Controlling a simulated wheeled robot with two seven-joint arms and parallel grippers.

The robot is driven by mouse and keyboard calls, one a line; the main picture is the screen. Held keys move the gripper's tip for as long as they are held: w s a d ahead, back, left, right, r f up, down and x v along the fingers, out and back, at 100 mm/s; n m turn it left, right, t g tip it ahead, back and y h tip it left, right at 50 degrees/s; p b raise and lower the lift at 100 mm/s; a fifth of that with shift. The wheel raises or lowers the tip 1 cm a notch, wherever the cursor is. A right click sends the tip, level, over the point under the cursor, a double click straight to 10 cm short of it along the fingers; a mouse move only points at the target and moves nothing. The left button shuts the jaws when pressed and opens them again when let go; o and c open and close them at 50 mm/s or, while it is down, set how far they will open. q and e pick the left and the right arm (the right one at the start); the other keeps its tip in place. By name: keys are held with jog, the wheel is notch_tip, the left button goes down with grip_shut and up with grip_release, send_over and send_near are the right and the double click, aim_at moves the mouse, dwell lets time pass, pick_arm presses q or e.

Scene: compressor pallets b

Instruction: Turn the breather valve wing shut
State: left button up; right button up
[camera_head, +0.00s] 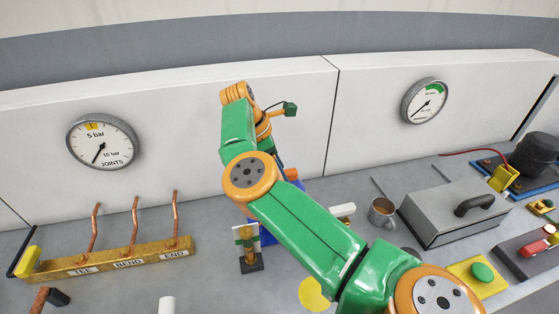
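My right arm comes in from the lower right and bends down at the wrist. My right gripper (279,160) points down behind the forearm; its fingers are mostly hidden, so I cannot tell whether they are open or shut. Below it, a blue body (267,236) with an orange-red part (291,174) shows around the arm's edges, mostly covered. I cannot make out the breather valve wing for certain. A small brass-coloured fitting (246,236) on a dark block stands just left of the blue body. My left gripper is not in view.
A yellow rack (110,259) with copper pipes stands at left. A metal cup (382,212), a grey box with a black handle (455,212) and a green button (482,272) stand at right. Gauges (101,141) (424,101) hang on the back wall. The bench between rack and fitting is fairly clear.

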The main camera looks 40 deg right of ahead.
jog(key=shift+w+a+r, duration=0.1)
jog(key=shift+r, duration=0.1)
jog(key=v, duration=0.3)
jog(key=shift+r, duration=0.2)
jog(key=p+v, duration=0.1)
jog(key=v, duration=0.2)
jog(key=shift+a+r+p, duration=0.1)
jog(key=shift+r+p, duration=0.1)
jog(key=shift+p, duration=0.2)
jog(key=shift+f, duration=0.1)
jog(key=shift+f, duration=0.1)
